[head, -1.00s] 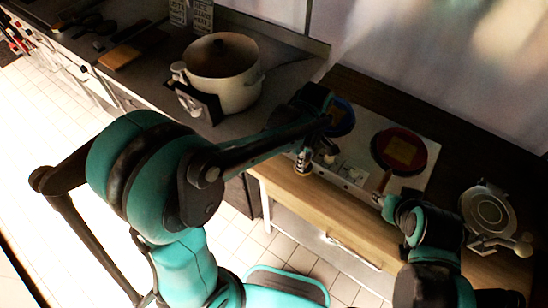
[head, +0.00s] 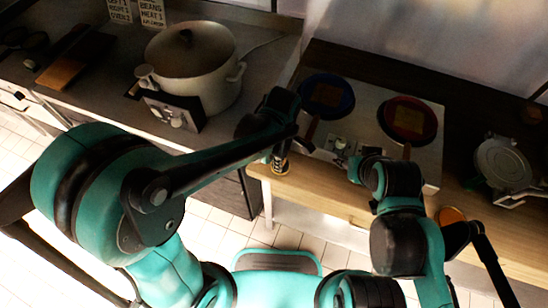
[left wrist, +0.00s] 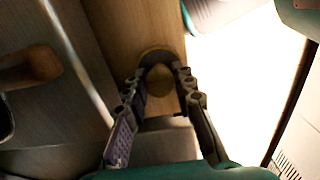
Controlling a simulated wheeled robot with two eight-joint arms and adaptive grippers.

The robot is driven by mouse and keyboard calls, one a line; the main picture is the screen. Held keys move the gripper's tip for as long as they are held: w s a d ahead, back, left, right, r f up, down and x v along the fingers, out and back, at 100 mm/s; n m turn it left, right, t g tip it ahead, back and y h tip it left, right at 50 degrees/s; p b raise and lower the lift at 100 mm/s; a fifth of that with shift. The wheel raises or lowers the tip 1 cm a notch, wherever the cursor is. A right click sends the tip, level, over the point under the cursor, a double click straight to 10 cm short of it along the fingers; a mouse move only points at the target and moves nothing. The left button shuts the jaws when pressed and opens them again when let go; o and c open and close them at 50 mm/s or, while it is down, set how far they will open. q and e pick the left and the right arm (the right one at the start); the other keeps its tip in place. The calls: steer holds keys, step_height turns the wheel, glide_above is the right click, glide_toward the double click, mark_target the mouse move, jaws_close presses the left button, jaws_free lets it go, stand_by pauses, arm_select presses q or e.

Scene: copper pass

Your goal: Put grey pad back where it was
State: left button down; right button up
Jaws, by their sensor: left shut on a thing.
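My left gripper (head: 281,158) hangs at the front edge of the wooden counter, left of the pans. In the left wrist view its two fingers (left wrist: 160,85) are closed in on a dark grey rounded piece (left wrist: 158,54) with a tan middle. I take this to be the grey pad, but its full shape is hidden by the fingers. In the head view the held piece is small and dark and cannot be made out well. My right gripper (head: 352,168) is near the front of the white hob, partly hidden by its own arm; its fingers are unclear.
A blue pan (head: 326,96) and a red pan (head: 408,119) sit on the white hob (head: 367,100). A large pot (head: 190,62) stands at the left. A round metal press (head: 503,163) lies at the right. Bare wooden counter (head: 315,190) runs along the front.

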arm_select(q)
steer(key=shift+w+a+f, duration=0.2)
steer(key=shift+a+f, duration=0.05)
steer(key=shift+f, duration=0.45)
steer(key=shift+w+a, duration=0.15)
steer(key=shift+a, duration=0.05)
steer(key=shift+s+d+r, duration=0.2)
steer(key=shift+s+d, duration=0.15)
steer(key=shift+d, duration=0.05)
steer(key=shift+f, duration=0.15)
steer(key=c, duration=1.3)
jaws_free()
steer(key=shift+w+a, duration=0.2)
steer(key=shift+o, duration=0.2)
steer(key=shift+s+d, duration=0.1)
arm_select(e)
steer(key=shift+w+a+f, duration=0.35)
steer(key=shift+a+f, duration=0.05)
steer(key=shift+f, duration=0.15)
